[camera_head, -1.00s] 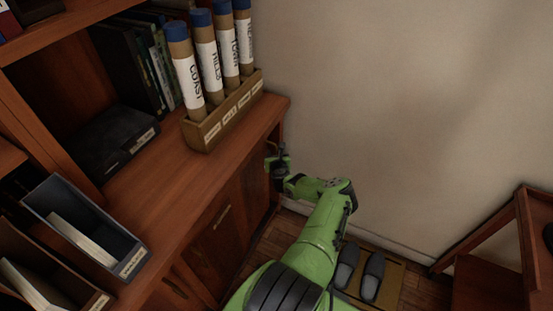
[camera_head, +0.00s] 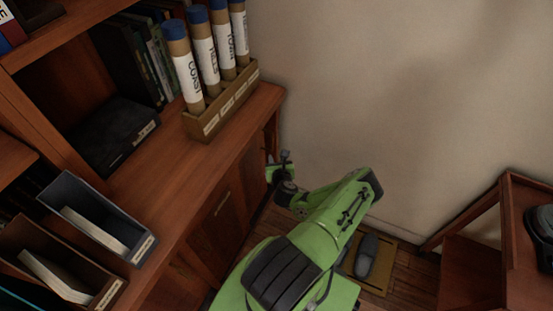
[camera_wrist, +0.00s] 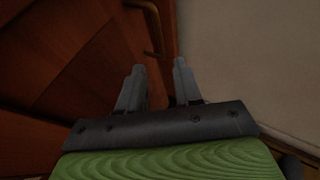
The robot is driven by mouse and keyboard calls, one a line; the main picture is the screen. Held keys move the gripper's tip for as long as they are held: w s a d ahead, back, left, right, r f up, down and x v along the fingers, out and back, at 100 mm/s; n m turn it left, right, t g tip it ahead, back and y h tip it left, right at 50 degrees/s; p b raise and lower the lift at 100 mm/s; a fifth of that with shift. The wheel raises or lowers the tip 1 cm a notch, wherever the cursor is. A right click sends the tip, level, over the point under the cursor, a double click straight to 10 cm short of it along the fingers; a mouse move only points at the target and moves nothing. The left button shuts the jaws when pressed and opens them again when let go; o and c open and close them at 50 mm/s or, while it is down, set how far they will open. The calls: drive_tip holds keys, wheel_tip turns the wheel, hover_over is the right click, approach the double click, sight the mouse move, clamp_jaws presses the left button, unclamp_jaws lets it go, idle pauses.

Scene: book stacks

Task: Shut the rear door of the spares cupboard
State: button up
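The spares cupboard is the reddish wooden base unit, its top (camera_head: 160,180) bare in the middle. A panelled door front (camera_head: 222,212) with a slim handle shows on its side below the top. My gripper (camera_head: 279,172) is at the cupboard's far end, close to the wall, below top height. In the wrist view my gripper (camera_wrist: 160,75) has its two fingers apart, with nothing between them. A panelled wooden door (camera_wrist: 90,65) fills the left there, and its brass handle (camera_wrist: 154,28) stands ahead of the fingers. I cannot tell how far this door stands open.
A rack (camera_head: 225,105) of labelled tubes stands on the cupboard top. File boxes (camera_head: 95,225) stand nearer. The pale wall (camera_head: 400,90) closes off the far side. A wooden stand (camera_head: 475,270) is at the right.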

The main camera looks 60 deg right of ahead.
sight(272, 140)
drive_tip(key=a+f+g, duration=0.1)
drive_tip(key=f, duration=0.1)
drive_tip(key=a+f+m+g, duration=0.1)
drive_tip(key=f, duration=0.2)
drive_tip(key=w+a+f+g+p, duration=0.1)
drive_tip(key=f, duration=0.1)
drive_tip(key=shift+w+a+f+m+g, duration=0.1)
drive_tip(key=shift+a+f+m+g, duration=0.05)
drive_tip(key=shift+a+m+g, duration=0.2)
clamp_jaws()
drive_tip(key=w+a+r+m+h+p, duration=0.1)
drive_tip(key=w+a+r+m+h, duration=0.1)
drive_tip(key=a+r+m+h, duration=0.3)
drive_tip(key=w+d+b, duration=0.1)
drive_tip(key=d+b, duration=0.2)
drive_tip(key=d, duration=0.2)
drive_tip(key=w+d+n+h+b, duration=0.1)
drive_tip(key=d+b, duration=0.3)
drive_tip(key=d, duration=0.1)
drive_tip(key=w+d+f+n+b, duration=0.1)
drive_tip(key=d+b, duration=0.3)
drive_tip(key=d, duration=0.1)
drive_tip(key=shift+w+d+h, duration=0.1)
drive_tip(key=shift+w+h, duration=0.2)
drive_tip(key=shift+w, duration=0.1)
drive_tip(key=shift+r, duration=0.1)
